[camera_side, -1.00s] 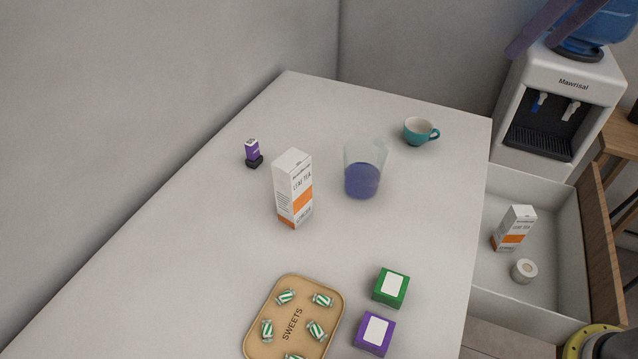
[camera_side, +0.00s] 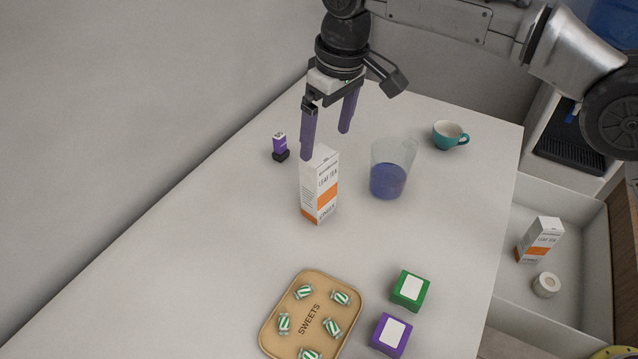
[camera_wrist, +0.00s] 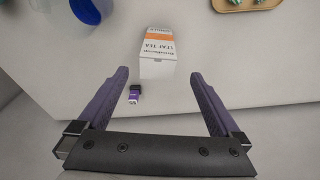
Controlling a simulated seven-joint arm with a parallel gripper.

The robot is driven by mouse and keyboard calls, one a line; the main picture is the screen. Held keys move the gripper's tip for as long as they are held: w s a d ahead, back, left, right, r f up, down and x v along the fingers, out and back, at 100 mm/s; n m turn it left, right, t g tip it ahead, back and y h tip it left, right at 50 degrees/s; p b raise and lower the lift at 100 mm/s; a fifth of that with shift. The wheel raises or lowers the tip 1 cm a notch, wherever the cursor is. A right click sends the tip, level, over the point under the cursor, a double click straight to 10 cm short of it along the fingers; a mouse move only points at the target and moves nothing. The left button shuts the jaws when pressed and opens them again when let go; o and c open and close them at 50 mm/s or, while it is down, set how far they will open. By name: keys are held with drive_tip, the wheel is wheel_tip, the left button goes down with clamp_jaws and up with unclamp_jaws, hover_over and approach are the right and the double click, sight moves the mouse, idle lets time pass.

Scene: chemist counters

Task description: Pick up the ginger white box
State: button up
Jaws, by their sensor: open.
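The white box with orange bands and "LEAF TEA" lettering (camera_side: 319,187) stands upright on the counter. It also shows in the wrist view (camera_wrist: 158,54), just beyond the fingertips and roughly between their lines. My gripper (camera_side: 326,142) is open and empty, pointing down above the box, with one purple finger close to the box's top left edge. In the wrist view my gripper (camera_wrist: 158,74) has its fingers spread wider than the box.
A clear beaker with blue liquid (camera_side: 389,172) stands right of the box. A small purple bottle (camera_side: 280,146) is behind left, a teal cup (camera_side: 450,135) at the back right. A sweets tray (camera_side: 273,332), green box (camera_side: 410,290) and purple box (camera_side: 391,334) are in front.

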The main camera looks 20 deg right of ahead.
sight(319, 180)
drive_tip(key=f, duration=0.4)
drive_tip(key=w+f, duration=0.1)
drive_tip(key=f, duration=0.3)
drive_tip(key=w+f, duration=0.1)
drive_tip(key=f, duration=0.3)
drive_tip(key=shift+a+f, duration=0.4)
drive_tip(key=shift+c, duration=0.2)
drive_tip(key=shift+r, duration=0.1)
drive_tip(key=c, duration=1.4)
drive_tip(key=shift+o, duration=0.2)
